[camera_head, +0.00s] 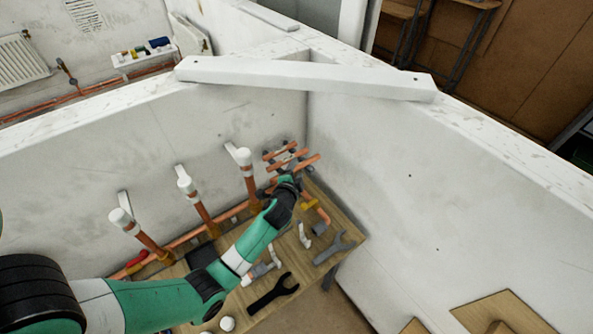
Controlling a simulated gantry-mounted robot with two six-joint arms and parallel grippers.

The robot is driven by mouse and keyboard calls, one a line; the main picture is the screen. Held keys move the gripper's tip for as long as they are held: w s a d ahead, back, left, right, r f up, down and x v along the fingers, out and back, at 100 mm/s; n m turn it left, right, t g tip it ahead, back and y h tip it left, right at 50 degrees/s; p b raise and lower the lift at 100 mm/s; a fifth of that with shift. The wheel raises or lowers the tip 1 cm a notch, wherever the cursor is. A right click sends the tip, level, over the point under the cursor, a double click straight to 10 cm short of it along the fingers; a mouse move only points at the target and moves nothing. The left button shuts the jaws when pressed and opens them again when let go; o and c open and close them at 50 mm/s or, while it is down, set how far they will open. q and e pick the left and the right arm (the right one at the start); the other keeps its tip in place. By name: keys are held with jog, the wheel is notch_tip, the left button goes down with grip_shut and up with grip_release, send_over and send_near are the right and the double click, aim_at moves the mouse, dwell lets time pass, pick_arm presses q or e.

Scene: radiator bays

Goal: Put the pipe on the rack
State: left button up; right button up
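Several short copper pipes (279,151) lie close together at the far end of the wooden bench, near the wall corner. They seem to rest on a small grey rack, but most of it is hidden by the pipes and my gripper. My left gripper (296,173) reaches in from the lower left and is right at these pipes, beside or over the nearest one (310,160). It is too small and dark to tell whether its fingers are open or shut on a pipe. My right gripper is not in view.
The wooden bench (346,229) holds a black wrench (273,291), a grey wrench (334,247) and small fittings. Upright copper pipes with white tops (244,170) stand along the left wall. White partition walls enclose the corner, with a white beam (305,76) across its top.

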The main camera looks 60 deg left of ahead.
pick_arm(q)
jog(key=p+v, duration=0.2)
jog(key=v, duration=0.9)
jog(key=shift+s+d, duration=0.2)
jog(key=shift+d, duration=0.05)
dwell(0.3)
